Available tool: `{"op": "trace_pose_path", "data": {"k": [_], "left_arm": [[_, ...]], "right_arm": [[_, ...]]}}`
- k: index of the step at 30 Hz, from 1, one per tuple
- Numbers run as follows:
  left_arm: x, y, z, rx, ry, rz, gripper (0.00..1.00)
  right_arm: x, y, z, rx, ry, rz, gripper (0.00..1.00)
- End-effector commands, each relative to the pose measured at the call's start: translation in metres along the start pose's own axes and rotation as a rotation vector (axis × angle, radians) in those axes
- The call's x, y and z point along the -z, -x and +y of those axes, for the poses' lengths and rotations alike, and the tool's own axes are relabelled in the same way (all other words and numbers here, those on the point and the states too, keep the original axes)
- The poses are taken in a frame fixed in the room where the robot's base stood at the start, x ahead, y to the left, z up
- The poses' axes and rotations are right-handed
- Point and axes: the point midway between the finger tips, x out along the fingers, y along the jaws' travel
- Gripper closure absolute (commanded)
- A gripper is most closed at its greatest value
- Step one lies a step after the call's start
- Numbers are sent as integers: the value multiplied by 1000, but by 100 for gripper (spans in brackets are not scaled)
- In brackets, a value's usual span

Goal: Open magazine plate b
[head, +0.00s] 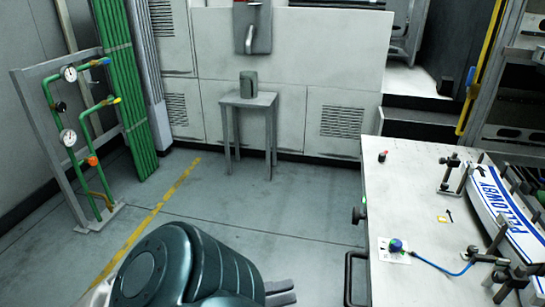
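A label magazine stands on the white machine top at the right edge. It holds a white stack of labels with blue lettering (496,200) between dark posts and clamps (452,172). More dark clamps (490,257) sit at its near end. I cannot tell which part is plate b; the magazine is cut off by the picture's right edge. My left gripper (283,291) is low in the picture, left of the machine and well apart from the magazine. Its two grey fingers point right and look close together; nothing is seen between them. My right gripper is not in view.
The white machine top (410,225) carries a blue knob (396,246) with a blue hose and a small red button (382,156). A black handle (349,277) juts from its left side. A small grey table (249,100) stands behind.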

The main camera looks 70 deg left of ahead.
Motion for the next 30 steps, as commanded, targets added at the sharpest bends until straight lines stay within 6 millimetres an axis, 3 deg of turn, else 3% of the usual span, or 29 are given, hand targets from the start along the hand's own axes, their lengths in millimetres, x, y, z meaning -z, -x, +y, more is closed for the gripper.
{"op": "trace_pose_path", "data": {"k": [7, 30], "left_arm": [[0, 16, 0, 1, 0, 0, 69], [0, 16, 0, 1, 3, -3, 69]], "right_arm": [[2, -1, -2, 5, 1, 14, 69], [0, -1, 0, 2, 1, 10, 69]]}}
